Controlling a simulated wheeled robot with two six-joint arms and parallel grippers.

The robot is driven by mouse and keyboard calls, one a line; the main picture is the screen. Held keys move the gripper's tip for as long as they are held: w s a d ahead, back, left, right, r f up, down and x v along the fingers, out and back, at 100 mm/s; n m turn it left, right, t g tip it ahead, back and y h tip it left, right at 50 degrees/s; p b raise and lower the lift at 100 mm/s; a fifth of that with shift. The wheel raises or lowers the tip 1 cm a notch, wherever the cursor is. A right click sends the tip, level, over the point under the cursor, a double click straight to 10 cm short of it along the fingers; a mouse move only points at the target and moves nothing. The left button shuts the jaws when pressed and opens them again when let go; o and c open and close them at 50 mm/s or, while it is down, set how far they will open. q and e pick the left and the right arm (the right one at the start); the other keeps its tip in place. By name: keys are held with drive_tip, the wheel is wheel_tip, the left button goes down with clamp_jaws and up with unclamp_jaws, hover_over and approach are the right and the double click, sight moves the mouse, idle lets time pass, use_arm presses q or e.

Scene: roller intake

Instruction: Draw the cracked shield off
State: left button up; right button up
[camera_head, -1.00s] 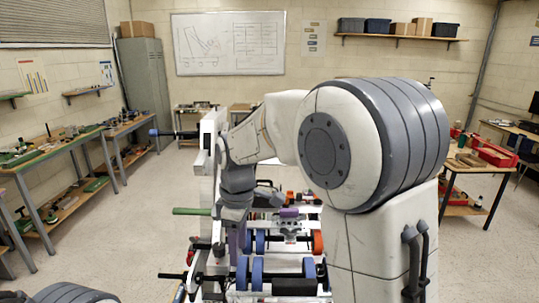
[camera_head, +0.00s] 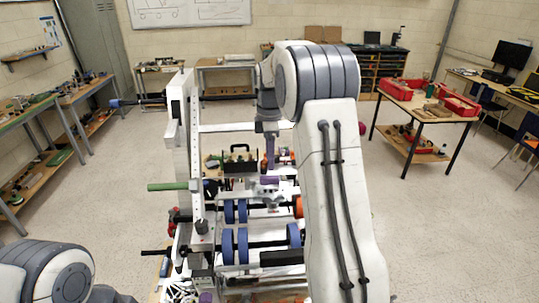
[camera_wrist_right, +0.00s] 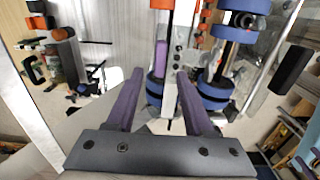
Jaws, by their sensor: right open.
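The roller intake stands in the middle of the head view, a white frame (camera_head: 186,140) with blue rollers (camera_head: 242,246) on dark shafts. I cannot clearly pick out the cracked shield; a clear panel edge (camera_wrist_right: 272,62) shows at the right of the right wrist view, but no crack can be made out. My right gripper (camera_wrist_right: 160,73) is open and points down over the intake. My left gripper is out of view.
A green bar (camera_head: 168,187) sticks out left from the frame. Orange parts (camera_wrist_right: 162,4) sit near the rollers. A black carrier (camera_head: 240,161) is behind the intake. A table with red trays (camera_head: 403,88) stands right, with clear floor before it.

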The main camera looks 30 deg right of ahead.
sight(270, 176)
wheel_tip(270, 176, down, 6)
drive_tip(key=b, duration=0.3)
drive_tip(key=shift+r, duration=0.2)
drive_tip(key=shift+f+b, duration=0.45)
drive_tip(key=shift+f, duration=0.15)
drive_tip(key=shift+p, duration=0.5)
idle(0.4)
clamp_jaws()
